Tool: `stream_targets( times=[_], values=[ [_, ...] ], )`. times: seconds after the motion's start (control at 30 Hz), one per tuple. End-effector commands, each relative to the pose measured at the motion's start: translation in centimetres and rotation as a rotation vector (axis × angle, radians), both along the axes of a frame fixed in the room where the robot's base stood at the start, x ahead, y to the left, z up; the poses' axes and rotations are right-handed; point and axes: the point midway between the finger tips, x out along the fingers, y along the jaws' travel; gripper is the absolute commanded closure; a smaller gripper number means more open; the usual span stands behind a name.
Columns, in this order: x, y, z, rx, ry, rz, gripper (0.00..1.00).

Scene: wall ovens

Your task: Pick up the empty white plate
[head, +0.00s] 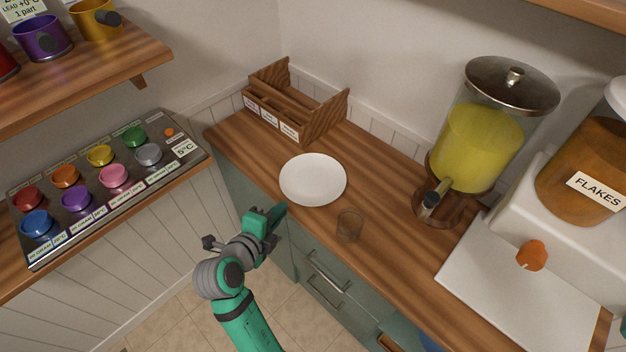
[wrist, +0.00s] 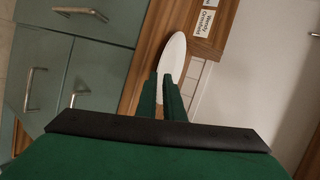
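The empty white plate (head: 313,180) lies flat on the wooden counter, near its front edge. My gripper (head: 270,216) is just in front of the counter edge, to the lower left of the plate, and looks apart from it. In the wrist view, the plate (wrist: 174,57) shows as a narrow white oval beyond the fingertips. The two green fingers (wrist: 162,84) stand a little apart, with nothing visible held between them.
A small glass (head: 350,225) stands right of the plate near the counter edge. A wooden rack (head: 325,118) with labels stands behind it. A drink dispenser (head: 476,148) and a white board (head: 510,290) are to the right. Drawer handles (head: 326,272) stick out below.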

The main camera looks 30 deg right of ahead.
Motion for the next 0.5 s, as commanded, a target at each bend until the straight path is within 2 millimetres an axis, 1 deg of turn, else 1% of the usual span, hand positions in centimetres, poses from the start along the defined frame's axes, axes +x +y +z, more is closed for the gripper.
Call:
stream_targets(
  times=[0.03, 0.27, 0.5],
  values=[
    [0.3, -0.5, -0.3, -0.001, 0.001, -0.003, 0.92],
    [1.1, -1.5, -1.0, -0.001, 0.001, 0.000, 0.92],
    [2.5, -4.0, -2.5, -0.001, 0.000, -0.001, 0.92]
  ],
)
